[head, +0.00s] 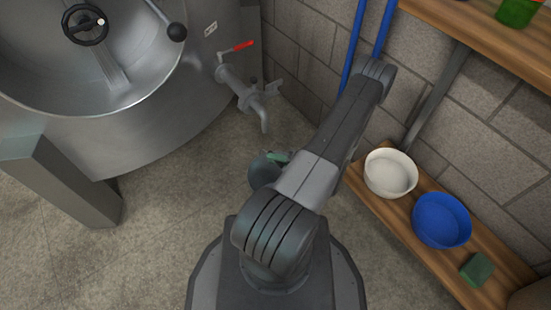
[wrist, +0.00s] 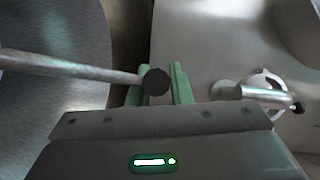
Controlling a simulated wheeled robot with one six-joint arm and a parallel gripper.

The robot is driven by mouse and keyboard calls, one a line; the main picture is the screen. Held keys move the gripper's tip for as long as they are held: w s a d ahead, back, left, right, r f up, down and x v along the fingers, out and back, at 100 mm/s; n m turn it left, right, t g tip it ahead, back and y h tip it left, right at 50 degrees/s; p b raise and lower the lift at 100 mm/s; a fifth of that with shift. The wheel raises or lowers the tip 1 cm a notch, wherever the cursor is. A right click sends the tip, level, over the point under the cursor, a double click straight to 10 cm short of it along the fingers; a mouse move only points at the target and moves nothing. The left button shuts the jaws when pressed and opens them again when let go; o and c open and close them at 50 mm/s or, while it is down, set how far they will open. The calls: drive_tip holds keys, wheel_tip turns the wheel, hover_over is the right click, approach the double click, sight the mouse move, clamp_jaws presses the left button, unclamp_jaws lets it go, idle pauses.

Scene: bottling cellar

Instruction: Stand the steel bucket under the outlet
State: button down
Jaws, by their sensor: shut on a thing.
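My gripper (wrist: 162,78) has green fingers, closed about a black grip (wrist: 157,82) on a thin steel rod (wrist: 75,67), which looks like the bucket's handle. The rod runs off to the left, in front of curved brushed steel (wrist: 45,40); I cannot tell whether this is the bucket's side. In the head view my arm hides most of the gripper; only a bit of green (head: 278,156) shows beside the arm. No bucket can be made out clearly there. The outlet (head: 262,118) is a grey tap low on the steel tank (head: 180,100), left of the gripper, with clear floor below it.
A red lever (head: 240,48) sits above the tap. A tank leg (head: 75,185) stands at left. A low wooden bench (head: 400,222) at right holds a white bowl (head: 390,173), a blue bowl (head: 442,220) and a green sponge (head: 477,270). Blue pipes (head: 352,45) run down the block wall.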

drive_tip(key=shift+f+b, duration=0.45)
drive_tip(key=shift+f, duration=0.05)
drive_tip(key=c, duration=1.2)
unclamp_jaws()
drive_tip(key=shift+c, duration=0.2)
